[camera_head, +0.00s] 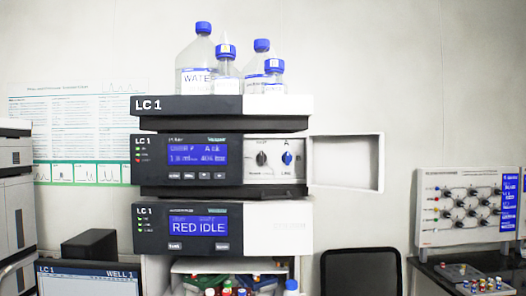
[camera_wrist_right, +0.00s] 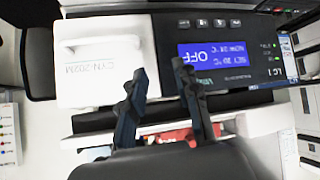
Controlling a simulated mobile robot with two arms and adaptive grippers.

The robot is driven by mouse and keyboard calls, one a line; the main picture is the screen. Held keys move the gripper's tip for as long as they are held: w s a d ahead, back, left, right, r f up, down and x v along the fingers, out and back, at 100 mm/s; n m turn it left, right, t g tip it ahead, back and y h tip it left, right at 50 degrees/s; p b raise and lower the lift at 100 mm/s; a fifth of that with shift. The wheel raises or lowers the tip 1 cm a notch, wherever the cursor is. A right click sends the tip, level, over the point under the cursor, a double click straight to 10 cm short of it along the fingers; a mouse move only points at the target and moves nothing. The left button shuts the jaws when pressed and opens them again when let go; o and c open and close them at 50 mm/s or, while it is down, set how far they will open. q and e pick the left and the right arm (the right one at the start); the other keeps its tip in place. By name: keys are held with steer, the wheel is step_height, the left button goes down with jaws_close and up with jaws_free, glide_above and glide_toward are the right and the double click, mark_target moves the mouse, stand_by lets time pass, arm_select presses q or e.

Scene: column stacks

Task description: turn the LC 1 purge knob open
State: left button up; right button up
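The LC 1 stack stands in the middle of the head view. Its pump module (camera_head: 190,168) has a lit blue display and an open white door (camera_head: 345,163) swung out to the right. In the opened bay are a black knob (camera_head: 262,158) and a blue knob (camera_head: 287,158); their small labels are too blurred to tell which is the purge knob. My right gripper (camera_wrist_right: 159,68) shows only in the right wrist view, open with nothing between its fingers. It faces an upside-down LC 1 module (camera_wrist_right: 165,60) whose display reads OFF; no knob shows there. My left gripper is not in view.
Blue-capped bottles (camera_head: 197,65) stand on top of the stack. A lower module (camera_head: 222,228) reads RED IDLE, with small vials below it. A monitor (camera_head: 85,278) stands at left, a chair (camera_head: 360,272) at lower right, and a knobbed panel (camera_head: 466,208) farther right.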

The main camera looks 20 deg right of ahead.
step_height(320, 180, up, 26)
steer(key=w+m+t+h, duration=0.1)
steer(key=w+t, duration=0.1)
steer(key=t, duration=0.2)
steer(key=m+t+h+p, duration=0.1)
steer(key=m+t+h, duration=0.2)
steer(key=t+h, duration=0.1)
glide_toward(262, 155)
steer(key=p+x, duration=0.6)
steer(key=x, duration=0.1)
steer(key=shift+r+p, duration=0.2)
steer(key=shift+p, duration=0.15)
steer(key=shift+w+d+f, duration=0.15)
steer(key=shift+w, duration=0.6)
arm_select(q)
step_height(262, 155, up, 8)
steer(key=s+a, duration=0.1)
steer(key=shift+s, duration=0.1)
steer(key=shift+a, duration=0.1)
arm_select(e)
jaws_close()
